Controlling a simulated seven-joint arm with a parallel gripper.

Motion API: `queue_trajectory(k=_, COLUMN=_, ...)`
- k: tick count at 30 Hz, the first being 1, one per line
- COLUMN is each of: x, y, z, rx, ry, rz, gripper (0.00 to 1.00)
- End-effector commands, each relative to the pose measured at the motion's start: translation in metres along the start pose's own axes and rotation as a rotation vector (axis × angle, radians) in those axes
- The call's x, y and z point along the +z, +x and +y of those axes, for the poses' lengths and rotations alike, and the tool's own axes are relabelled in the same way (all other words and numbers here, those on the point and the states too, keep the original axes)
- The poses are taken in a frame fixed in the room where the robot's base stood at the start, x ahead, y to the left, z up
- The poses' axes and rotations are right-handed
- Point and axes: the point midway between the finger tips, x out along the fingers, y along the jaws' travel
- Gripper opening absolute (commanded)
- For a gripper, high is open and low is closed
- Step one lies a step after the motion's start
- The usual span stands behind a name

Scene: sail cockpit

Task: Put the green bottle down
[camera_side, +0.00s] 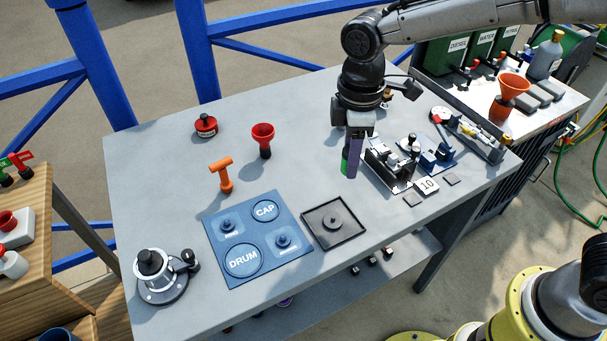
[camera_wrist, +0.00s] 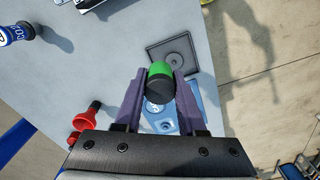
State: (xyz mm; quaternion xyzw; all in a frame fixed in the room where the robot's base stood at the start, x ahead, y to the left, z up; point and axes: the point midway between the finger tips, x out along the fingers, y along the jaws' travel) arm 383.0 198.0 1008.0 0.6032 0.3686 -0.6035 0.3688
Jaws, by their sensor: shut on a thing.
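The green bottle (camera_wrist: 160,69) has a black end and sits between the two purple fingers of my gripper (camera_wrist: 160,84) in the wrist view. In the side view my gripper (camera_side: 351,165) points down over the right half of the table, and only a strip of the green bottle (camera_side: 345,160) shows beside its finger. The gripper is shut on the bottle. The fingers hide most of the bottle in the side view, and I cannot tell exactly how far it is above the table.
A black square tray (camera_side: 348,236) and a blue mat (camera_side: 229,259) marked CAP and DRUM lie toward the front. A black-and-silver device (camera_side: 390,164) stands close right of my gripper. A red funnel-shaped cup (camera_side: 263,140) and orange tool (camera_side: 222,176) stand left. Bare table lies between them and my gripper.

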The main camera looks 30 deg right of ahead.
Motion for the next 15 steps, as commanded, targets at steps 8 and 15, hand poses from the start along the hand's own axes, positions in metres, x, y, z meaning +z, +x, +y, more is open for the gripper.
queue_trajectory(k=8, x=-0.048, y=0.027, z=0.035, rx=0.000, ry=0.000, rz=0.000, gripper=0.00)
queue_trajectory(k=15, x=-0.077, y=0.066, z=0.056, rx=-0.001, ry=0.000, rz=-0.001, gripper=0.00)
